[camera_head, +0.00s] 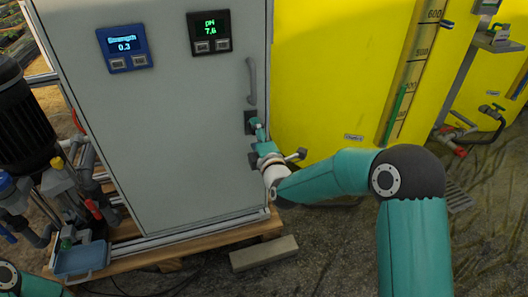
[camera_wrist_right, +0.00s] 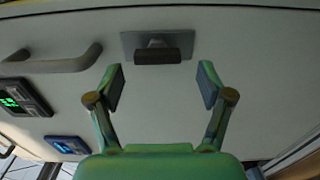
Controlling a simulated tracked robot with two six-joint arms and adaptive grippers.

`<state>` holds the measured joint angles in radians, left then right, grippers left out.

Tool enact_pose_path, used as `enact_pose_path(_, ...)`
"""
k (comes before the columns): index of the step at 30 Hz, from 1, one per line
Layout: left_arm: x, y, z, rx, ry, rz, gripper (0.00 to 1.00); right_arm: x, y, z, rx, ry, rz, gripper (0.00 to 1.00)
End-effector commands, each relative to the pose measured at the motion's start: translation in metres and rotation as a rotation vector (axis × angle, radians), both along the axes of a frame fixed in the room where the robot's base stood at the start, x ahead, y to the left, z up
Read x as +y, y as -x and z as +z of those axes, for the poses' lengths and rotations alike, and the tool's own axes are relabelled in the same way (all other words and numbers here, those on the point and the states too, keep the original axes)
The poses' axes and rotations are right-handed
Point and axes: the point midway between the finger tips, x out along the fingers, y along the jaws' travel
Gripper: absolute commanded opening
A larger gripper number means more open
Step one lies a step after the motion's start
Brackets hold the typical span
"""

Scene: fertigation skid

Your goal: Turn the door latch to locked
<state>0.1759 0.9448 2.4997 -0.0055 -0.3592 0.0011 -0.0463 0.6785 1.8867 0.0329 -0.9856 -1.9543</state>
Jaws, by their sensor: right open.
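The grey cabinet door (camera_head: 165,140) is closed and fills the left middle of the head view. The latch plate (camera_head: 249,121) is near its right edge, below the door handle, partly covered by my gripper. In the wrist view the plate (camera_wrist_right: 129,46) carries a dark latch knob (camera_wrist_right: 158,56), whose long side runs along the plate. My right gripper (camera_head: 257,127) is at the latch; in the wrist view (camera_wrist_right: 161,84) its fingers are spread and empty. The knob lies just beyond the fingertips, roughly centred between them, with nothing gripped. My left gripper is out of view.
The curved door handle (camera_head: 251,82) is above the latch. Two displays, Strength (camera_head: 125,48) and pH (camera_head: 209,32), are on the door's upper part. A yellow tank (camera_head: 335,80) stands close on the right. A pump (camera_head: 25,120) and pipes stand at left.

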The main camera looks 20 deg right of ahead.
Motion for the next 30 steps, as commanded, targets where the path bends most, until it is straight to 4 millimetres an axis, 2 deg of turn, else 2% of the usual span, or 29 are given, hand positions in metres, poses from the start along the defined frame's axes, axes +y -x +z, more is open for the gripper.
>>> enact_pose_path(9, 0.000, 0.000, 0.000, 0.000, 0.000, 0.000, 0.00, -0.001, 0.061, -0.001, 0.003, 0.000, 0.002, 0.79)
enact_pose_path(15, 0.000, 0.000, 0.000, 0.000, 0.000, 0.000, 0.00, -0.001, 0.085, -0.001, 0.003, 0.001, 0.003, 0.79)
enact_pose_path(20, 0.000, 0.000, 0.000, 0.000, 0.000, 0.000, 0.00, -0.001, 0.092, -0.001, 0.001, 0.001, 0.002, 0.79)
enact_pose_path(30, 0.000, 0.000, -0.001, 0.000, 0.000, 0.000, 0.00, -0.001, 0.092, -0.001, 0.002, 0.001, 0.002, 0.79)
